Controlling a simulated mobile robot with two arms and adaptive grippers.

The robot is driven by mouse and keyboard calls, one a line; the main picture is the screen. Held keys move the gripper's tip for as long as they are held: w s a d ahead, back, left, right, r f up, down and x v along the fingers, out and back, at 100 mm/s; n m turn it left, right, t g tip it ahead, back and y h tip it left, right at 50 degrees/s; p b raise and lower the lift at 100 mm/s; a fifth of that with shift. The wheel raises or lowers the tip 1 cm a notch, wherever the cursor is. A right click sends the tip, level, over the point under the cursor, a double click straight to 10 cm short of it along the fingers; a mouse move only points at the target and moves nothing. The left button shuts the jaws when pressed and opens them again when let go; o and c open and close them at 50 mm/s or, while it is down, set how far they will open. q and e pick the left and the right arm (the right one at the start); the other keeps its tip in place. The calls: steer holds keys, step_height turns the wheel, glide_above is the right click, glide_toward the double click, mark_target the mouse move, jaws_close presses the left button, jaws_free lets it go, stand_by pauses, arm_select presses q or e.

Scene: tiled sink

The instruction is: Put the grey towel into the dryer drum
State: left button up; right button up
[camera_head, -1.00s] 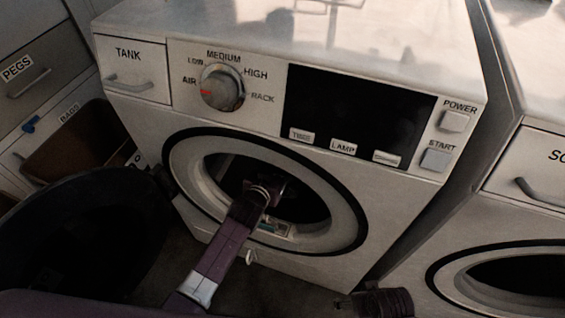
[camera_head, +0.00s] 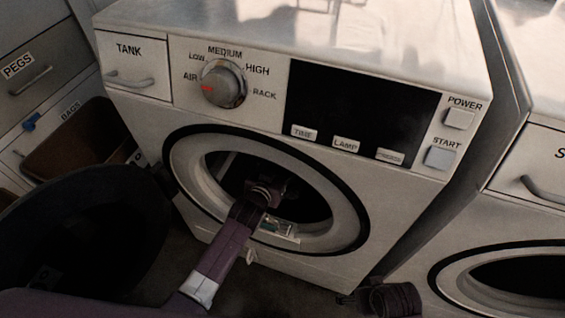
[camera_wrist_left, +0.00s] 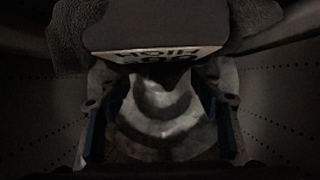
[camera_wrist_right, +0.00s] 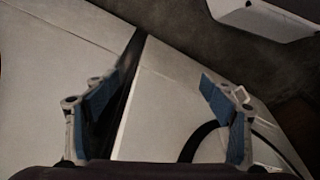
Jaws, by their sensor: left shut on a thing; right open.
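The dryer (camera_head: 265,175) stands in front of me with its round door opening (camera_head: 335,228) uncovered. My left arm reaches through the opening into the dark drum. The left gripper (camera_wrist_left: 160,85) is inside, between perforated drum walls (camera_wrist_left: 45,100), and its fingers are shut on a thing. Dark fuzzy cloth, seemingly the grey towel (camera_wrist_left: 72,30), shows at its fingertips, on both sides of a dark block with a label. A paler grey shape lies between the fingers; I cannot tell what it is. My right gripper (camera_wrist_right: 155,90) is open and empty, outside, above white machine surfaces.
A second white machine (camera_head: 530,215) stands at the right, with a narrow gap between the two. A large dark round door (camera_head: 80,235) is at the left, beside drawers labelled PEGS (camera_head: 30,85) and BAGS (camera_head: 80,135). The dryer's control panel (camera_head: 360,110) is above the opening.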

arm_select(q)
steer(key=shift+f+b, duration=0.3)
steer(key=shift+f, duration=0.05)
steer(key=shift+f+b, duration=0.35)
steer(key=shift+f, duration=0.15)
steer(key=shift+f+b, duration=0.3)
steer(key=shift+f, duration=0.15)
steer(key=shift+f+b, duration=0.4)
steer(key=shift+f, duration=0.15)
steer(key=shift+f+b, duration=0.3)
steer(key=shift+f, duration=0.15)
steer(key=o, duration=1.5)
arm_select(e)
steer(key=w+v, duration=0.1)
steer(key=v, duration=1)
steer(key=shift+w+d+r+t, duration=0.2)
steer(key=shift+r+t, duration=0.2)
steer(key=shift+r, duration=0.15)
arm_select(q)
steer(key=shift+f, duration=0.15)
